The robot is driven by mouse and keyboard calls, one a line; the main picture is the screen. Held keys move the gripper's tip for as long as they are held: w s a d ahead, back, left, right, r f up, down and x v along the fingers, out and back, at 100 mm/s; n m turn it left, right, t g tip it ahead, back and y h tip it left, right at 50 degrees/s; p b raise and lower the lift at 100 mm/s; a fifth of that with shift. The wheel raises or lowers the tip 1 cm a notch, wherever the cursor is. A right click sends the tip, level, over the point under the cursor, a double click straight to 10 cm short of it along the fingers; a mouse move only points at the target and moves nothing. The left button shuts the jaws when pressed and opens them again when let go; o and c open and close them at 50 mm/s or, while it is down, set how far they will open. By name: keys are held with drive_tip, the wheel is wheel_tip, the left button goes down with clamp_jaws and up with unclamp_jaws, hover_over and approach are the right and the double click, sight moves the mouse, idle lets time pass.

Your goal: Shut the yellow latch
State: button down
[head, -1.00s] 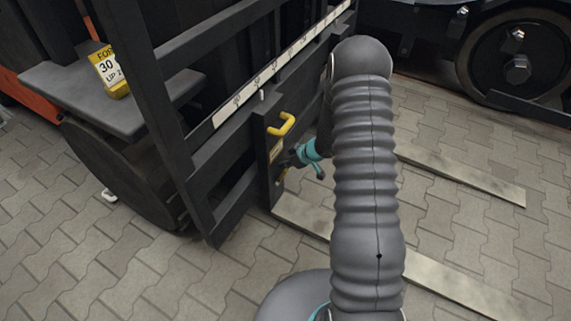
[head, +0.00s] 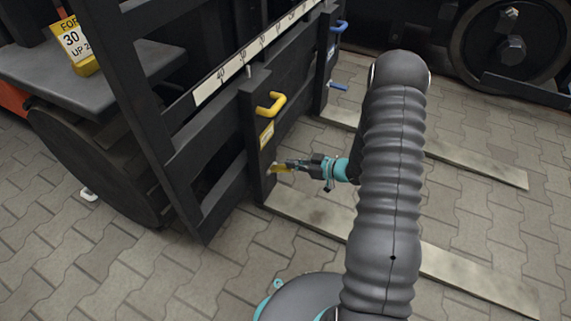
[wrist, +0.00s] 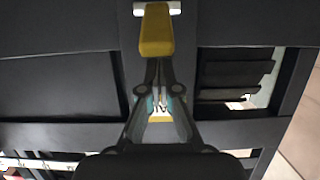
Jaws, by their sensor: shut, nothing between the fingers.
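The yellow latch (head: 279,168) is a short lever low on a dark upright post of the fork carriage. In the head view it sticks out from the post toward my gripper (head: 290,165). In the wrist view the yellow latch (wrist: 156,32) runs down from a pale metal mount to my fingertips (wrist: 157,66). My gripper is shut and empty, with its tips at the latch's free end. I cannot tell whether they touch it. A yellow handle (head: 271,106) and a yellow label (head: 267,135) are higher on the same post.
A second post to the right carries a blue handle (head: 341,27) and a blue lever (head: 339,87). Flat forks (head: 460,275) lie low over the paving. A yellow-and-white sign (head: 73,43) stands on a grey ledge at left. A dark wheel (head: 508,50) is at back right.

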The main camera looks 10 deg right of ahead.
wheel_tip(320, 180, down, 6)
drive_tip(key=s+d+b, duration=0.1)
drive_tip(key=d+b, duration=0.1)
drive_tip(key=shift+s+d+f, duration=0.15)
drive_tip(key=shift+s+f, duration=0.05)
drive_tip(key=shift+s, duration=0.2)
drive_tip(key=shift+s+f+b, duration=0.1)
drive_tip(key=shift+b, duration=0.2)
drive_tip(key=shift+d, duration=0.1)
drive_tip(key=s+d+f+b, duration=0.1)
drive_tip(key=s+d+f, duration=0.1)
drive_tip(key=s+d, duration=0.3)
drive_tip(key=shift+d+f, duration=0.25)
drive_tip(key=shift+d, duration=0.8)
